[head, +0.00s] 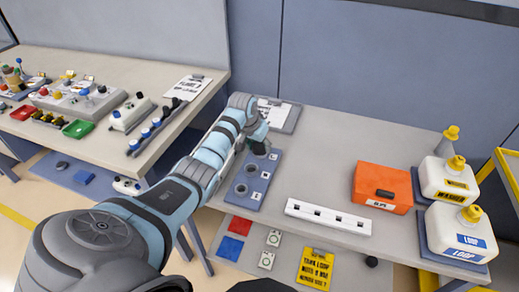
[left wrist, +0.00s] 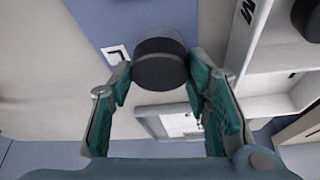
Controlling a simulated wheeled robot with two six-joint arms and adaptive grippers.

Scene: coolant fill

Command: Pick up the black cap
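The black cap (left wrist: 160,65) shows in the left wrist view as a dark round piece at the blue plate (left wrist: 95,18), between the fingertips of my left gripper (left wrist: 160,72). The fingers stand on either side of it, very close, with a thin gap apparent; contact is not clear. In the head view my left gripper (head: 260,144) is over the far end of the blue plate (head: 256,193), largely covering the cap there. Two round places with number labels show on the nearer part of the plate. My right gripper is not in view.
A clipboard (head: 290,118) lies behind the plate. A white strip with slots (head: 328,217), an orange box (head: 382,188) and two white jugs with yellow caps (head: 455,232) stand to the right. A side bench (head: 75,135) with fittings is at left. The table's middle is clear.

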